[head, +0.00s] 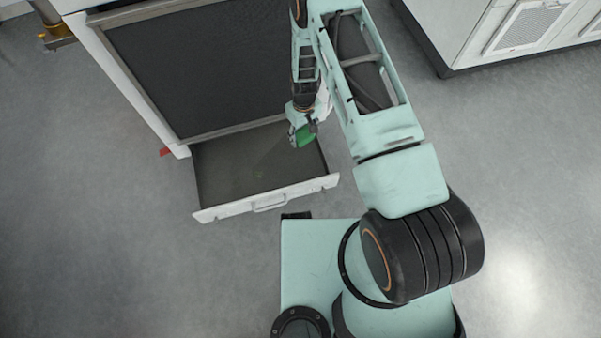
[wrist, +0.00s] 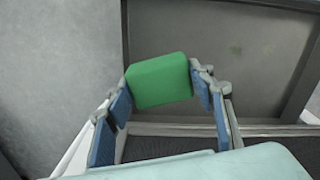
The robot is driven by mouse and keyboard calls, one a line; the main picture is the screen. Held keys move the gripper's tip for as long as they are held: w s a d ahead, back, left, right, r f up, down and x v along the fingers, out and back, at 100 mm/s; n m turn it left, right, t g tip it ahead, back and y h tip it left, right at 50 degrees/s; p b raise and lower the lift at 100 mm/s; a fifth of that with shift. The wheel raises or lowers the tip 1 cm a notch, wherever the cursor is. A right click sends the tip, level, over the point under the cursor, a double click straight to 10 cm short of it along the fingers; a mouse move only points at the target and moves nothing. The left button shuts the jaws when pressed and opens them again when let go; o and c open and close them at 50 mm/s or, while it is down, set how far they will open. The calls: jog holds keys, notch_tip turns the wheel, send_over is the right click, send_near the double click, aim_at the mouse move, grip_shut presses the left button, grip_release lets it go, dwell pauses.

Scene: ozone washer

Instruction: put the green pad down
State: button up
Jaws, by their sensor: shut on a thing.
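The green pad (wrist: 160,80) is a small block with rounded corners. It sits between the two blue-padded fingers of my gripper (wrist: 162,90) in the wrist view. In the head view the pad (head: 304,136) shows at the tip of my gripper (head: 302,128), over the right part of an open drawer (head: 235,170). The drawer is grey inside with a white front, and its floor also shows beyond the pad in the wrist view (wrist: 240,50). The pad's height above the drawer floor is hard to tell.
A bench with a dark top (head: 190,65) and a light frame stands over the drawer. The drawer front with its handle (head: 270,202) faces my base. A white cabinet (head: 530,30) stands at the upper right.

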jog(key=s+f+b, duration=0.1)
jog(key=s+f, duration=0.3)
jog(key=f, duration=0.5)
jog(key=n+b, duration=0.1)
jog(key=b, duration=0.1)
send_over(301, 172)
notch_tip(301, 172, down, 6)
jog(key=shift+w+a+r, duration=0.1)
jog(key=shift+f+b, duration=0.55)
jog(key=shift+f, duration=1.4)
jog(key=shift+f, duration=0.2)
jog(key=o, duration=1)
jog(key=shift+r, duration=0.1)
